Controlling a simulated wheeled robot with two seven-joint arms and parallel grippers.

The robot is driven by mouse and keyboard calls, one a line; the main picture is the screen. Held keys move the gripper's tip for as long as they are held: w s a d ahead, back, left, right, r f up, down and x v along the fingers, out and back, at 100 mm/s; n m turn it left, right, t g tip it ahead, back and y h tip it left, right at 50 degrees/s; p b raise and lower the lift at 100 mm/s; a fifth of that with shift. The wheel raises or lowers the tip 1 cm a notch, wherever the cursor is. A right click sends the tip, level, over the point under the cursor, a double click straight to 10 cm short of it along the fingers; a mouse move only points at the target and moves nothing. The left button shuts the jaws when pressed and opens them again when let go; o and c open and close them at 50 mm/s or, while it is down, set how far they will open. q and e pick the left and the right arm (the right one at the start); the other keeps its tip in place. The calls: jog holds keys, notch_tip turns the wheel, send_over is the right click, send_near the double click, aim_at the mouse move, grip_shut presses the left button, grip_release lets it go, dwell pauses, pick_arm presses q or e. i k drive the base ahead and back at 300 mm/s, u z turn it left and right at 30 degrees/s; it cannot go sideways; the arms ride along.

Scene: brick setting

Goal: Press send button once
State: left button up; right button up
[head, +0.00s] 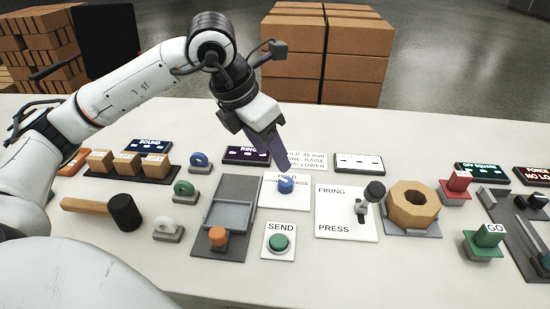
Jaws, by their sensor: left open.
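The send button is a green round cap (279,242) on a white plate (269,254) marked SEND, near the front middle of the table. My left gripper (283,166) hangs in the air above and behind it, with its fingers pointing down over the blue button on the HOLD plate. It is apart from the green button. The fingers overlap in this view and nothing shows between them. My right gripper does not show.
The blue button (286,185) stands just behind. The orange button (218,238) is to the left, the FIRING PRESS plate (333,226) with a black-knobbed lever (374,191) to the right. A mallet (124,212) lies at left. Bare table (330,272) lies in front.

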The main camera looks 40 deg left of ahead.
aim_at(278, 242)
jog(key=k, duration=1)
